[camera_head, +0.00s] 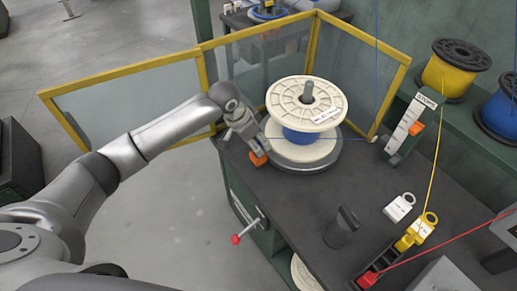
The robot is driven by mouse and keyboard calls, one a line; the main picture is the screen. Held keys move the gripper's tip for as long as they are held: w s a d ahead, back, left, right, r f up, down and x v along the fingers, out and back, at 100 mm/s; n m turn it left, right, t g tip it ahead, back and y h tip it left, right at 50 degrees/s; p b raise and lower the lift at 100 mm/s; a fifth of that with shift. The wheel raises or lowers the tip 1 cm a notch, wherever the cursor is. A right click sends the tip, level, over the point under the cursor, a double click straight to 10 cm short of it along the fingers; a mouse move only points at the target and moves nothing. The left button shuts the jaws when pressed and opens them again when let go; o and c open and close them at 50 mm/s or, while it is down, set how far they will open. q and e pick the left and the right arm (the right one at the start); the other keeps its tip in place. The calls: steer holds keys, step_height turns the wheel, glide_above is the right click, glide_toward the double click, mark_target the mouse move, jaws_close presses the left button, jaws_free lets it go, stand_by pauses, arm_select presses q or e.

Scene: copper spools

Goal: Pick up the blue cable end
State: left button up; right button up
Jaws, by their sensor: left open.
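A white spool (297,95) with blue cable (305,137) wound on its core stands on a round grey base on the dark bench. My left gripper (257,150) is open at the left side of the spool, pointing down. An orange block (258,159) shows at its fingertips; I cannot tell whether it touches them. The blue cable's loose end cannot be made out clearly. My right gripper is not in view.
Yellow-framed clear panels (130,90) surround the spool's left and back. A lever with a red knob (236,239) sticks out from the bench front. A dark cup-like object (341,228), a yellow clip (415,232) and a gauge stand (412,125) occupy the right side.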

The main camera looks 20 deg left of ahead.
arm_select(q)
steer(key=shift+x, duration=1.3)
jaws_close()
steer(key=shift+r, duration=0.1)
